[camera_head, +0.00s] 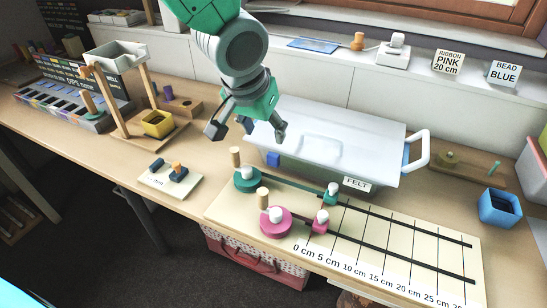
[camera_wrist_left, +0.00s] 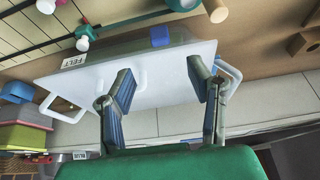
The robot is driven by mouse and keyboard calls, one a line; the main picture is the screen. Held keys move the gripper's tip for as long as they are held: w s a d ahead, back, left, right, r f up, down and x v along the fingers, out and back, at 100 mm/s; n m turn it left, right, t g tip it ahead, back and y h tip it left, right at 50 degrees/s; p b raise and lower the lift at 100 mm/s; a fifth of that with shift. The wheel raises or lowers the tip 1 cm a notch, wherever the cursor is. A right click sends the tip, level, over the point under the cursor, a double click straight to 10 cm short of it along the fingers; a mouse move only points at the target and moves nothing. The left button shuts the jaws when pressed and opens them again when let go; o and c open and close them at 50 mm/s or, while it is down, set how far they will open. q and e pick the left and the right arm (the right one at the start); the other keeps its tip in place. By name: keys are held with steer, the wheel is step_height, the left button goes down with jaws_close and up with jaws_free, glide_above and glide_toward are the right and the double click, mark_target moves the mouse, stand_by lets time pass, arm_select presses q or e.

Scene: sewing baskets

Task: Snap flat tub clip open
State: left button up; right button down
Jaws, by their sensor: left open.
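The flat tub (camera_head: 375,140) is a white, translucent, lidded box with a FELT label (camera_head: 356,184) on its front. A white loop handle (camera_head: 420,150) stands out at its right end, with a blue piece beside it. A small blue piece (camera_head: 273,159) shows at the front left; it also shows in the left wrist view (camera_wrist_left: 160,37). My left gripper (camera_head: 247,131) is open and empty above the tub's left end. In the left wrist view its fingers (camera_wrist_left: 160,80) are spread over the lid, one partly hiding a pale blue loop (camera_wrist_left: 231,72). Whether the clip is fastened is unclear. My right gripper is not shown.
In front lies a measuring board (camera_head: 400,235) with teal and pink spools. A blue cup (camera_head: 498,207) stands at the right. A wooden stand (camera_head: 140,100) and a spool board (camera_head: 168,177) are at the left. The wall ledge runs behind the tub.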

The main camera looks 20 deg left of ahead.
mark_target(273, 155)
arm_select(q)
steer(key=b+x, duration=0.3)
steer(key=x, duration=0.8)
steer(key=shift+f, duration=0.3)
jaws_close()
